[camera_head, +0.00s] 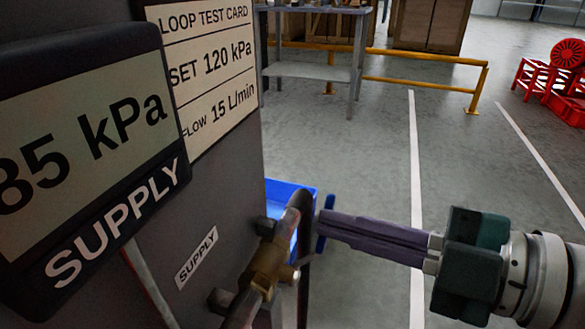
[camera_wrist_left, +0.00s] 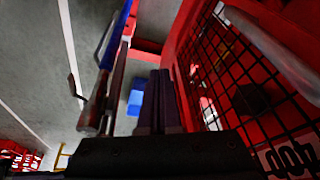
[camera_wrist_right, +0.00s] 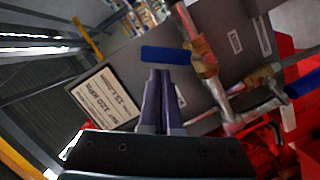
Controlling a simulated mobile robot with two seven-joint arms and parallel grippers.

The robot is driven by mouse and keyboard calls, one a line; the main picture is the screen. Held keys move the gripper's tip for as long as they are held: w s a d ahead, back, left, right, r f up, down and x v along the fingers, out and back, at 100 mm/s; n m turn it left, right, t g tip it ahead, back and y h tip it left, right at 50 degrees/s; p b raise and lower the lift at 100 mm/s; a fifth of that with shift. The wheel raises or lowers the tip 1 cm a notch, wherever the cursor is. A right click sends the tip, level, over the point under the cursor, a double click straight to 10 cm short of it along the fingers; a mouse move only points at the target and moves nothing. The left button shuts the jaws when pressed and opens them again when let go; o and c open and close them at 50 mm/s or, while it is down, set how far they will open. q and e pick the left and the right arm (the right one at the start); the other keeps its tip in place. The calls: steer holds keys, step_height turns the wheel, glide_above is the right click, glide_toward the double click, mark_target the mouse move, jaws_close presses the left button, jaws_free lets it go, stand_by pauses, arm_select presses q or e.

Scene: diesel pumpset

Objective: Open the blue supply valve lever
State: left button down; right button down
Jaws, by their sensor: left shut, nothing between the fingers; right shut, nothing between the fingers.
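The blue supply valve lever (camera_head: 325,224) shows nearly edge-on in the head view, beside the brass valve body (camera_head: 268,262) and the SUPPLY label (camera_head: 197,258). In the right wrist view the lever (camera_wrist_right: 168,54) lies roughly crosswise, just beyond my fingertips. My right gripper (camera_head: 326,227) is shut and empty, its tips at or very near the lever; I cannot tell whether they touch. It also shows in the right wrist view (camera_wrist_right: 160,72). My left gripper (camera_wrist_left: 159,73) is shut and empty, seen only in its wrist view, beside a red frame. The supply gauge (camera_head: 80,130) reads 85 kPa.
A loop test card (camera_head: 210,60) says SET 120 kPa, FLOW 15 L/min. Another blue lever (camera_wrist_right: 303,84) is at the right in the right wrist view. A red mesh guard (camera_wrist_left: 235,75) is close right of my left gripper. Open floor (camera_head: 370,150) lies beyond the panel.

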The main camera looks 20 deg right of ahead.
steer(key=shift+w+d+m+p, duration=0.15)
steer(key=shift+w+m+p, duration=0.15)
steer(key=shift+p, duration=0.15)
steer(key=shift+d+f+m+p, duration=0.1)
steer(key=shift+m+p, duration=0.2)
steer(key=shift+p, duration=0.05)
steer(key=w+d+f+m+g+y, duration=0.1)
steer(key=w+d+f+m+g, duration=0.1)
steer(key=m, duration=0.4)
step_height(320, 180, down, 2)
steer(key=shift+w+d+f+m+g+p, duration=0.15)
steer(key=shift+w+d+m+g+p, duration=0.25)
steer(key=shift+w, duration=0.55)
steer(key=shift+a, duration=0.1)
